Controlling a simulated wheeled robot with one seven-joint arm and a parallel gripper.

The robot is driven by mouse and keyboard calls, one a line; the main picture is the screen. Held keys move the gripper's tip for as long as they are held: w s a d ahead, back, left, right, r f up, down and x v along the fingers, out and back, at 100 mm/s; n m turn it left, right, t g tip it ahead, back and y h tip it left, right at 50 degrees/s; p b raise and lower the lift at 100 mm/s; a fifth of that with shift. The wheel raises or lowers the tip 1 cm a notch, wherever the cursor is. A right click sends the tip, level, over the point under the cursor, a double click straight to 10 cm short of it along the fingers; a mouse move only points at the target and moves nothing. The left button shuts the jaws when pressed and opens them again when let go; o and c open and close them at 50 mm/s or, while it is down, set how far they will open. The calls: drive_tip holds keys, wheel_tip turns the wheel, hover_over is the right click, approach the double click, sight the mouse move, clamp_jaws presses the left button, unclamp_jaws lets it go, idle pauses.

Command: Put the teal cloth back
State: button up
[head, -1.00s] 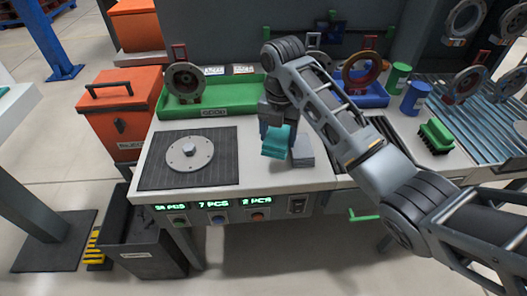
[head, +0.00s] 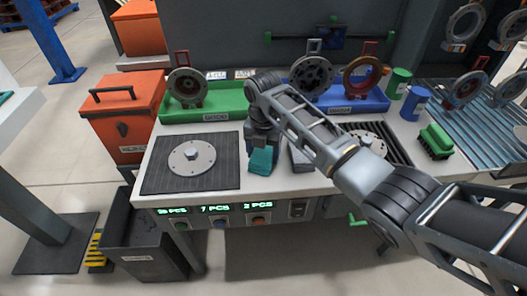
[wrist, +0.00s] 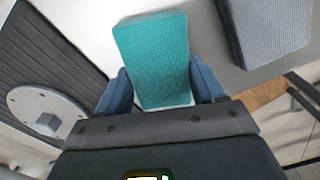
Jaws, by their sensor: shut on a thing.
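The teal cloth (wrist: 155,55) is a folded, textured block between the two blue fingers of my gripper (wrist: 165,90) in the wrist view. In the head view the teal cloth (head: 262,161) hangs below my gripper (head: 263,146), near the front edge of the workbench, just right of the dark mat. My gripper is shut on it. I cannot tell whether the cloth touches the bench top. A grey folded pad (wrist: 268,28) lies to the right of the cloth in the wrist view, and in the head view it is partly hidden by my arm.
A dark mat (head: 155,180) with a round metal plate (head: 191,157) lies to the left. A green tray (head: 222,116) and a blue tray (head: 340,109) hold ring parts behind. A green brush (head: 436,140) and two cans stand right. A black bin (head: 150,235) stands below left.

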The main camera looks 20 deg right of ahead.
sight(264, 154)
drive_tip(key=shift+f, duration=0.15)
drive_tip(key=o, duration=1.2)
wheel_tip(264, 154, up, 12)
drive_tip(key=b, duration=0.1)
drive_tip(key=shift+r, duration=0.2)
